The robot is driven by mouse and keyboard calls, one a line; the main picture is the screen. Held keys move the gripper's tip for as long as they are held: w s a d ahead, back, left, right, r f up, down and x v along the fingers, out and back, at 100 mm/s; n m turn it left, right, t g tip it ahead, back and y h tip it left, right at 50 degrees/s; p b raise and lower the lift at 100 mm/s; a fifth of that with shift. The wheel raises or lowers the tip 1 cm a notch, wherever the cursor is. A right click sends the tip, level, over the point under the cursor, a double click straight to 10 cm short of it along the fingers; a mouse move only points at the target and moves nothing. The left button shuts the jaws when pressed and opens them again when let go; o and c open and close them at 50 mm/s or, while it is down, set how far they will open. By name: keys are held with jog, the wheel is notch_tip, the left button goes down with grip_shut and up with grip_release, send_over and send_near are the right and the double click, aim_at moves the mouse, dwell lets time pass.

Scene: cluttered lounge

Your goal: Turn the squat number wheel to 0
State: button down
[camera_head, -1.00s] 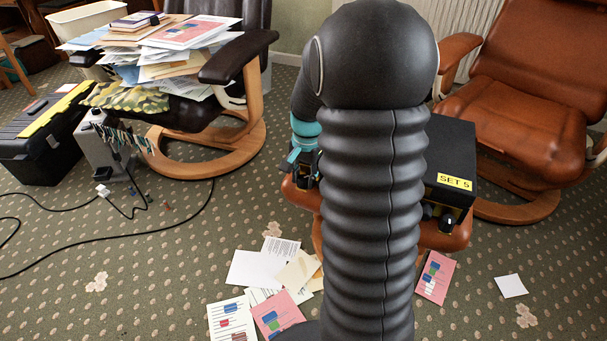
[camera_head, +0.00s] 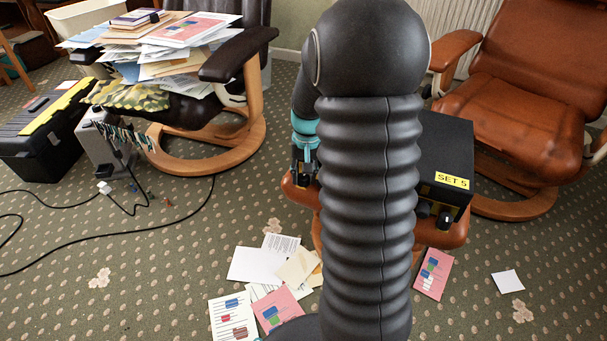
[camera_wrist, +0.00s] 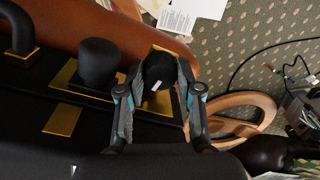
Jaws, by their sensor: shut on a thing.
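The black box (camera_head: 450,150) with the yellow "SET 5" label stands on the brown leather stool, partly hidden behind my arm. In the wrist view its dark panel (camera_wrist: 30,95) carries gold plates. My gripper (camera_wrist: 158,82) is shut on a round black knob (camera_wrist: 158,68) with a short white mark on its side, at the panel's end. A taller black knob (camera_wrist: 97,62) stands beside it on a gold plate, untouched. In the head view my gripper (camera_head: 304,170) is left of my arm, at the box's left end. No digits are readable on the held knob.
A brown leather stool (camera_head: 452,236) bears the box. Papers (camera_head: 255,265) lie on the carpet in front. A brown armchair (camera_head: 520,110) stands right, a paper-laden dark chair (camera_head: 257,60) and a toolbox (camera_head: 40,145) left. Cables (camera_head: 110,235) cross the floor at left.

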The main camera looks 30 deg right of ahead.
aim_at(307, 176)
jog(key=shift+s, duration=0.1)
jog(key=c, duration=1)
grip_release()
jog(key=shift+c, duration=0.2)
notch_tip(307, 176, up, 12)
jog(key=shift+d, duration=0.3)
jog(key=shift+s, duration=0.1)
